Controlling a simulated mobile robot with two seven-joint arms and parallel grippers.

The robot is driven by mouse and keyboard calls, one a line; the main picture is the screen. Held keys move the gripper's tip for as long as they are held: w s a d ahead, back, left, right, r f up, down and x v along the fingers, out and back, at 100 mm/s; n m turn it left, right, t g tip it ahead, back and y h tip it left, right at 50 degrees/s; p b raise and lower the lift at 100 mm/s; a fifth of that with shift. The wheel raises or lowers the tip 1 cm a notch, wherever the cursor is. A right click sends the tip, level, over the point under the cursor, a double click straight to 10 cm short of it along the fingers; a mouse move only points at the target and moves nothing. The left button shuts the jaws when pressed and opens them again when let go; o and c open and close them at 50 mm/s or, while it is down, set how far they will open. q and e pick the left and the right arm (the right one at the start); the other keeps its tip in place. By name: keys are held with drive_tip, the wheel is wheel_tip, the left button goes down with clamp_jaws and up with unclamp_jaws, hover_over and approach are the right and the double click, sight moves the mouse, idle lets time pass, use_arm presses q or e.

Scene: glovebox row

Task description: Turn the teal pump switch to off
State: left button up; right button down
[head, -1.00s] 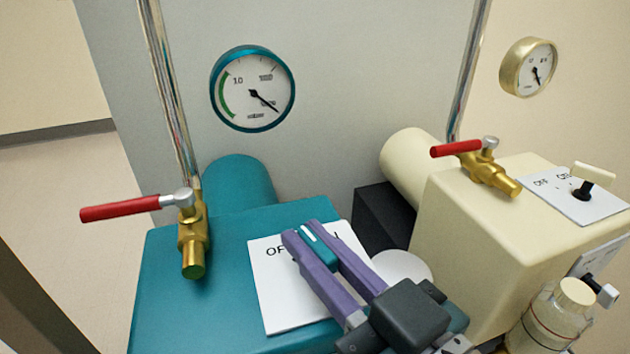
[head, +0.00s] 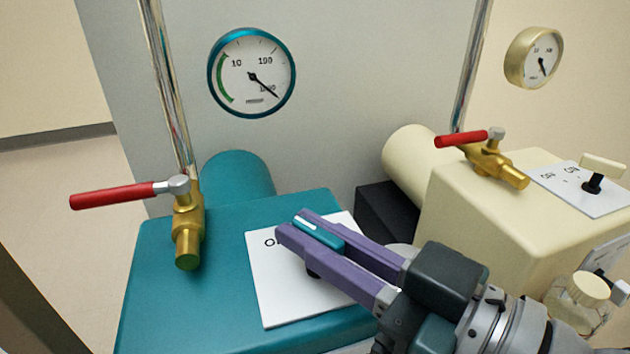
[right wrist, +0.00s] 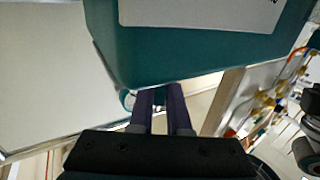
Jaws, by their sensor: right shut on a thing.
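The teal pump (head: 160,290) fills the lower left of the head view, with a white switch plate (head: 275,303) on its top. The plate's lettering is mostly covered by my gripper; an "O" shows at its left. The teal switch handle (head: 322,233) lies between the purple fingers of my right gripper (head: 296,226), which is shut on it. The handle's white-marked end points to the upper left. The right wrist view shows the two fingers (right wrist: 159,105) and the pump's teal side (right wrist: 190,55). My left gripper is not in view.
A red-handled brass valve (head: 187,235) stands at the pump's left. A round gauge (head: 251,73) hangs on the grey wall behind.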

drive_tip(key=c, duration=0.9)
unclamp_jaws()
drive_tip(key=v, duration=1)
drive_tip(key=shift+p, duration=0.3)
